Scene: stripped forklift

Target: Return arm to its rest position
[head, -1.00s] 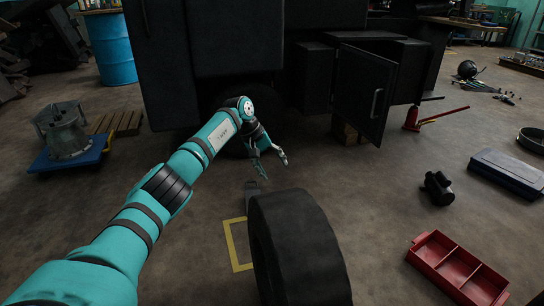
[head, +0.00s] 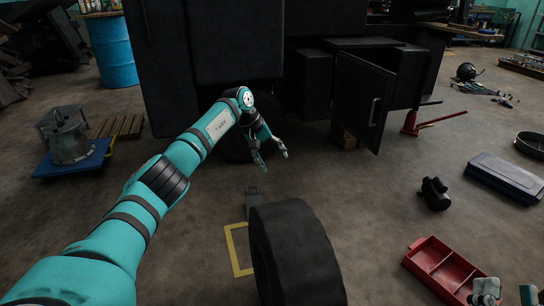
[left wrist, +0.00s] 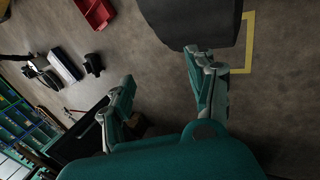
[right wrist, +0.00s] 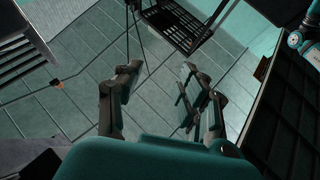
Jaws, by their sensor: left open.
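My left arm (head: 165,180) is teal and reaches forward from the lower left of the head view. Its gripper (head: 272,158) is open and empty, in front of the dark forklift body (head: 235,50) and beyond the upright black tire (head: 295,250). In the left wrist view the left gripper (left wrist: 160,70) has its fingers apart with nothing between them. My right gripper (head: 505,292) shows only partly at the bottom right of the head view, by the red tray (head: 425,255). In the right wrist view the right gripper (right wrist: 168,80) has its fingers spread and empty.
An open black door (head: 362,100) stands right of the left gripper. A red jack (head: 411,122), a dark part (head: 434,193) and a grey case (head: 505,178) lie to the right. A blue dolly (head: 75,167) is at the left. Floor between tire and tray is clear.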

